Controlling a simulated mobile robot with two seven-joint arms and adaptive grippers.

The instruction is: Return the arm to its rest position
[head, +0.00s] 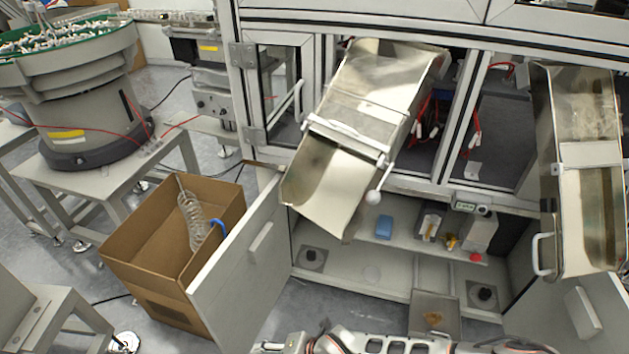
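Part of one of my arms, white and grey with orange accents, lies along the bottom edge of the head view, in front of the cabinet. The frame cuts off its lower side. I cannot tell from this view which arm it is. No gripper fingers can be made out, and no held object shows.
A metal chute (362,115) slopes out of the machine cabinet, with a second chute (590,205) at right. An open cabinet door (240,275) juts out beside a cardboard box (150,285) holding a coiled hose (193,222). A bowl feeder (75,105) stands at left.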

